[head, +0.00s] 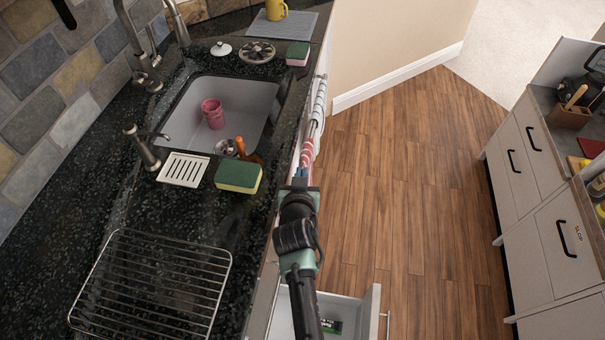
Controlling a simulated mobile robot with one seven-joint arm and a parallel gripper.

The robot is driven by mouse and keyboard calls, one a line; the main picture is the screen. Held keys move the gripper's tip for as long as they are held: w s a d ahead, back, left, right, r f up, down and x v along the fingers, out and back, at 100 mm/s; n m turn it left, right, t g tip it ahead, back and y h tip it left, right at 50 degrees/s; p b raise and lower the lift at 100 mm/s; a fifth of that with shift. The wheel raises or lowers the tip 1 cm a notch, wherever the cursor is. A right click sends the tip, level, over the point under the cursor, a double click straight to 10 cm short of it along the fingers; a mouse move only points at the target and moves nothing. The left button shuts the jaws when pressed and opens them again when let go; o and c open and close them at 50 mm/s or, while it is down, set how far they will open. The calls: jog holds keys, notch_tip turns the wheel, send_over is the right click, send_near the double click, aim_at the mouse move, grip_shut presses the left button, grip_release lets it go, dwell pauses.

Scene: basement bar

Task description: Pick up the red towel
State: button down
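A red and white striped towel (308,151) hangs at the front of the sink counter, just past my gripper. Only a narrow part of it shows from above. My gripper (300,174) is at the counter's front edge, pointing away toward the towel. Its fingertips are at or very near the towel's near end. The gripper's body hides the fingers, and I cannot tell whether they touch the towel or are open or shut.
A grey and white striped towel (319,100) hangs just beyond. The counter carries a sponge (238,177), a soap dish (183,169) and a wire rack (150,290) left of my arm. An open drawer (355,318) sits below. The wooden floor (420,180) is clear.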

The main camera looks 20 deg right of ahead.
notch_tip(320, 180, up, 9)
jog(key=p, duration=0.7)
